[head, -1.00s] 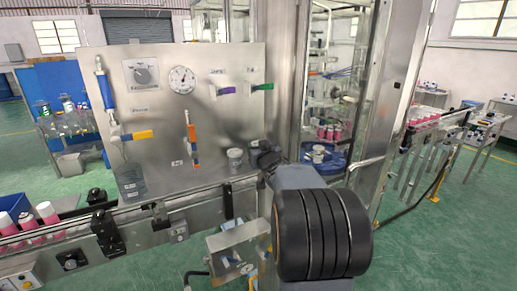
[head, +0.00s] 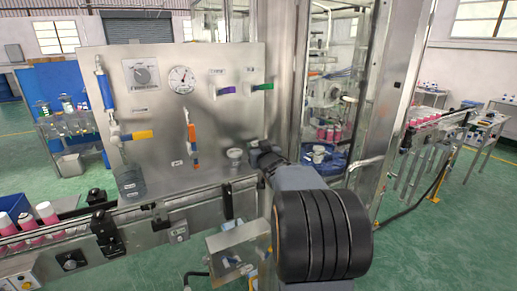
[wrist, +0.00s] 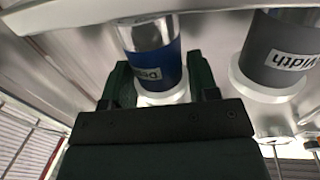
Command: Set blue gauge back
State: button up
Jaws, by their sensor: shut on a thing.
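The blue gauge (wrist: 155,65) is in the wrist view, a cylinder with a shiny metal part, a blue band and a white label that is only partly readable. Its white collar (wrist: 165,97) sits between the two dark green fingers of my gripper (wrist: 160,86). My gripper is shut on the gauge. A grey gauge (wrist: 278,50) with a "Width" label and its own white collar stands beside it on the right, apart from my fingers. In the head view my gripper (head: 262,157) is small and dark, mostly behind my arm, and the blue gauge cannot be made out there.
A steel panel (head: 215,120) with a dial, valves and coloured handles stands behind the conveyor (head: 150,222). A white round fitting (head: 235,155) is just left of my gripper. A glazed machine enclosure (head: 335,75) stands close on the right. An open metal box (head: 238,248) is below.

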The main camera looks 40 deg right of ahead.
jog(key=shift+f+b, duration=0.6)
jog(key=o, duration=1.1)
jog(key=shift+s, duration=0.1)
jog(key=b+v, duration=0.1)
jog(key=v, duration=1.2)
jog(key=shift+s+r+b, duration=0.15)
jog(key=shift+s+b, duration=0.15)
jog(key=shift+a, duration=0.15)
